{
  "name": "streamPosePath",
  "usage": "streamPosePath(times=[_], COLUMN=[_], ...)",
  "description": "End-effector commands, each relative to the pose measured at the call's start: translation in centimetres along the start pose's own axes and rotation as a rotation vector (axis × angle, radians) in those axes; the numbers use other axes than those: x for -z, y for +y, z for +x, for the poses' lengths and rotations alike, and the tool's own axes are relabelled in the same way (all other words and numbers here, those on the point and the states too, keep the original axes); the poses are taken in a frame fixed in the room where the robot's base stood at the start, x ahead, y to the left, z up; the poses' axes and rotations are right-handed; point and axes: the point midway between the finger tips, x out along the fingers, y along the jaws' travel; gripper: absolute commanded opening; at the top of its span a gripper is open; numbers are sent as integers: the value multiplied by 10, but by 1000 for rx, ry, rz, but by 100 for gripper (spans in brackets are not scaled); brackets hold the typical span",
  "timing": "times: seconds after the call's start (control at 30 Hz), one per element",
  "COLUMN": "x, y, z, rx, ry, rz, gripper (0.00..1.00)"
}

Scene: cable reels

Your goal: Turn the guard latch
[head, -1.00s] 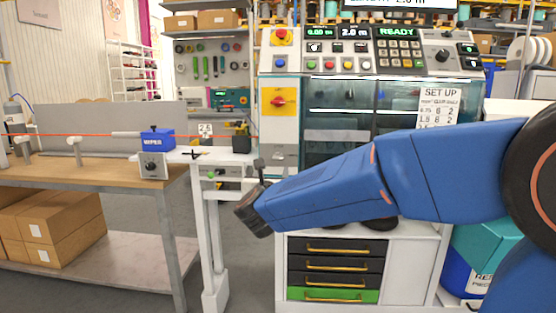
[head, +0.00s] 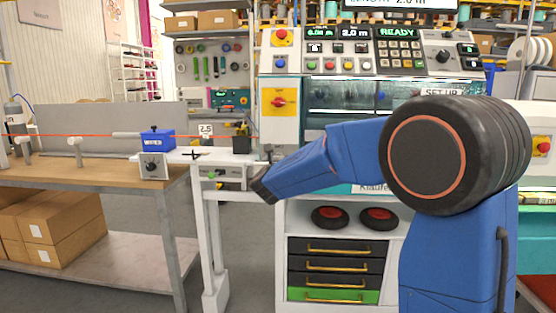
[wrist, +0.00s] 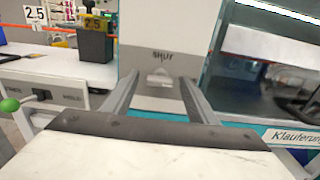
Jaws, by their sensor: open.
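The guard latch (wrist: 158,78) is a small pale handle on the grey lower part of the machine's white column, under the word SHUT, in the wrist view. My gripper (wrist: 160,84) is open, with one finger on each side of the latch as seen; the remaining distance is hard to judge, and no contact shows. In the head view my blue arm reaches left to the machine's front, its dark wrist end (head: 264,190) low beside the column. The latch and fingers cannot be made out clearly there.
The machine's dark glass guard (head: 345,93) is right of the column. A red knob on a yellow plate (head: 278,101) sits higher on the column. A white bench (wrist: 45,75) with a green-knobbed lever (wrist: 10,105) and a black block (wrist: 95,40) stands to the left.

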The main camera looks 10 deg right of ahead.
Motion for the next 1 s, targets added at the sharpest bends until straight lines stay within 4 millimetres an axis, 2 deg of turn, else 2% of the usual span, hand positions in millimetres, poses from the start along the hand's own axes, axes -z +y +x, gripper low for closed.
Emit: streamPosePath(times=[0.13,0.43,0.6,1.0], x=[0,0,0,0], y=[0,0,0,0], z=[8,10,9,9], rx=[0,-1,-1,-1], ry=[1,1,0,0], rz=[0,0,0,-55], gripper=[53,53,12,12])
